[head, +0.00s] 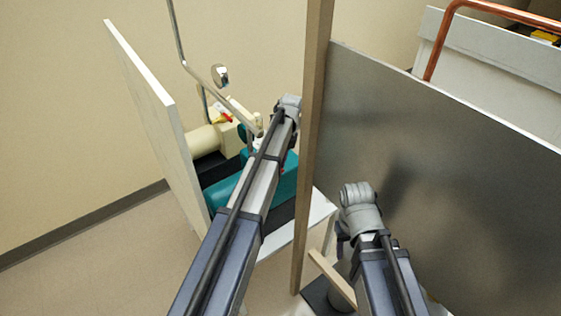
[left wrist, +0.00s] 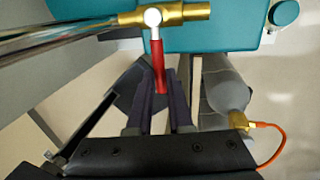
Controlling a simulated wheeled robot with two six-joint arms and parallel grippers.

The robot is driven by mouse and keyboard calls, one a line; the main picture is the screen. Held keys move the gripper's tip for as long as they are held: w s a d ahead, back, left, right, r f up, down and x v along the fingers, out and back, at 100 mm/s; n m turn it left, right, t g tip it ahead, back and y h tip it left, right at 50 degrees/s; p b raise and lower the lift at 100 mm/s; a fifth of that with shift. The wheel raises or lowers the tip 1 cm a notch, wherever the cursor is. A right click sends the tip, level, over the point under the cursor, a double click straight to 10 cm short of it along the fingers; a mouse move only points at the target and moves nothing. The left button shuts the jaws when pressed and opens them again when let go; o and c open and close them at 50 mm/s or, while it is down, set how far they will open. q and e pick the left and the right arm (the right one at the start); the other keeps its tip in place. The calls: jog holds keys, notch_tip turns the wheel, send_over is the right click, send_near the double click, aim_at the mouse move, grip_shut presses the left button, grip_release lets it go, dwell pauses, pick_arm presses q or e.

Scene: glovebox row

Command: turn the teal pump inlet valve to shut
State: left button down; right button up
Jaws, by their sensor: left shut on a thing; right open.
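The teal pump (head: 222,192) sits on a low white stand behind my left arm in the head view. Its teal body (left wrist: 225,35) also fills the top of the left wrist view. A brass valve (left wrist: 185,13) joins a metal pipe there, with a red lever (left wrist: 157,62) pointing down the picture. My left gripper (left wrist: 158,98) is shut on the lower end of the red lever. In the head view that gripper and the valve are hidden behind my left arm. My right gripper (head: 343,238) hangs at the lower right, partly hidden by its wrist, away from the valve.
A white panel (head: 150,110) stands left of the pump. A wooden post (head: 312,130) and a large grey panel (head: 460,180) stand right of it. A cream pump (head: 205,140) sits behind. A grey cylinder (left wrist: 228,90) with an orange hose (left wrist: 275,140) is near the left gripper.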

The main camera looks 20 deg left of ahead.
dwell(0.3)
pick_arm(q)
jog(key=c, duration=0.8)
grip_release()
jog(key=shift+c, duration=0.2)
notch_tip(320, 180, up, 8)
jog(key=w+p, duration=0.1)
jog(key=p, duration=0.6)
jog(key=shift+d+f+p, duration=0.2)
jog(key=shift+d+p, duration=0.15)
jog(key=shift+d, duration=0.05)
